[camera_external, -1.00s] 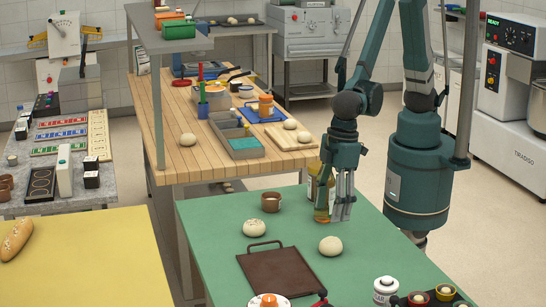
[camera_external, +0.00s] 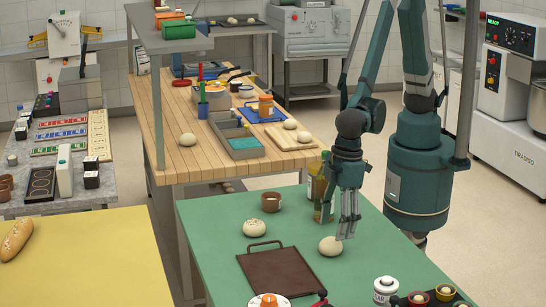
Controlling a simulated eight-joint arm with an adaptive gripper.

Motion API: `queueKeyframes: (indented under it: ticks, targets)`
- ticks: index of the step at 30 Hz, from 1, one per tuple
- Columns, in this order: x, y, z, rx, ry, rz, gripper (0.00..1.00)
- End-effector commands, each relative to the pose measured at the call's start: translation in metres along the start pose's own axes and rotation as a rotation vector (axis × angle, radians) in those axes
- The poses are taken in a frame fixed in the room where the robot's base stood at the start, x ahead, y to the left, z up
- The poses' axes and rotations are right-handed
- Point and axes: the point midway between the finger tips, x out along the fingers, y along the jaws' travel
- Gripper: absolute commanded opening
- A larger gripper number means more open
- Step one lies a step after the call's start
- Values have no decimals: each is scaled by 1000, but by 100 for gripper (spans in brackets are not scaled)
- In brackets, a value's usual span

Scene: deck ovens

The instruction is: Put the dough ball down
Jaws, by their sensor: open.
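Two pale dough balls sit on the green table (camera_external: 215,222). One dough ball (camera_external: 254,229) is at the left, behind the brown tray (camera_external: 278,272). The other dough ball (camera_external: 330,246) rests on the table to the right of the tray. My gripper (camera_external: 346,232) points down just to the right of this right-hand ball, its fingers close beside it and partly in front of its right edge. The gripper is open and nothing shows between its fingers. I cannot tell whether a finger touches the ball.
A bottle (camera_external: 318,190) stands close behind my gripper. A brown cup (camera_external: 271,202) is farther left. Jars (camera_external: 386,289) stand at the front right. More dough balls (camera_external: 187,139) lie on the wooden bench. The green table is clear at its left edge.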

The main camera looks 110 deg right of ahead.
Motion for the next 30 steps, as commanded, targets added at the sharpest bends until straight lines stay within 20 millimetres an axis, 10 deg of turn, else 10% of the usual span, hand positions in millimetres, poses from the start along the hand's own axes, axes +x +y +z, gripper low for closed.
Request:
queueKeyframes:
  ticks: [30]
  targets:
    - [47,-1,-4,0,0,0,56]
